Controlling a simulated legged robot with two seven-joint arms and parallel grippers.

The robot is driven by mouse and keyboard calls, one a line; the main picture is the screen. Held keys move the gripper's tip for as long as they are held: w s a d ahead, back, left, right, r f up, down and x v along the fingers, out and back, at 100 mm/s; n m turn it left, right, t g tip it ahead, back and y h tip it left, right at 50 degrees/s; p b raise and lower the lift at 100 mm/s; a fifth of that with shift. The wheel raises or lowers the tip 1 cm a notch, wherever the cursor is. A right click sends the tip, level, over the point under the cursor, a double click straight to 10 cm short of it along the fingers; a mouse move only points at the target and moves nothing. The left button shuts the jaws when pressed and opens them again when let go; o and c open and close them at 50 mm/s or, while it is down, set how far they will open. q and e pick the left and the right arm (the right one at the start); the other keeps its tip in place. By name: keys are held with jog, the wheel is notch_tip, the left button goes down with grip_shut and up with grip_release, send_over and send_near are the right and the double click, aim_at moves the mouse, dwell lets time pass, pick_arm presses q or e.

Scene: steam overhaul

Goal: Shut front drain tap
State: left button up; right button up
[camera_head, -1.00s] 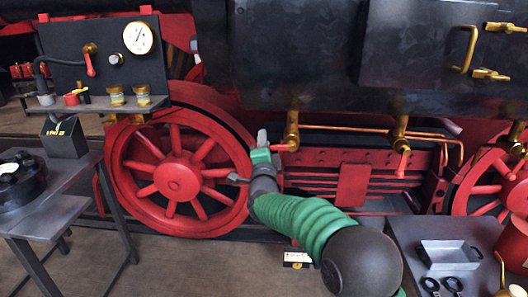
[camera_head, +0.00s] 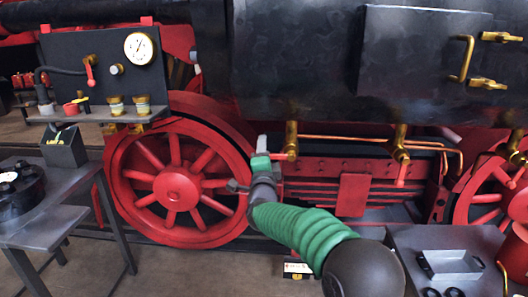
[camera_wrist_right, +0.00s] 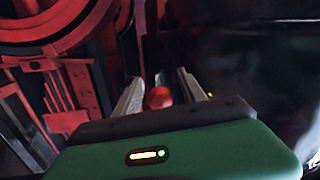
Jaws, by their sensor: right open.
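A brass drain tap (camera_head: 291,141) hangs under the black cylinder casing, left of two similar taps. Its red lever (camera_head: 280,156) points left, roughly level. My right gripper (camera_head: 263,147) is at the left end of this lever, its arm coming up from below. In the right wrist view, my right gripper (camera_wrist_right: 160,84) is open, with the rounded red lever end (camera_wrist_right: 158,98) between its fingers; I cannot tell whether they touch it. My left gripper is not in view.
A red spoked wheel (camera_head: 175,187) stands close left of my right gripper. Thin copper pipes (camera_head: 345,138) run between the taps. A grey table (camera_head: 408,240) with a metal tray (camera_head: 450,264) stands at the lower right. A gauge panel (camera_head: 70,52) and another table (camera_head: 75,195) are at left.

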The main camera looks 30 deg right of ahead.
jog(key=v, duration=1.7)
jog(key=shift+w, duration=0.15)
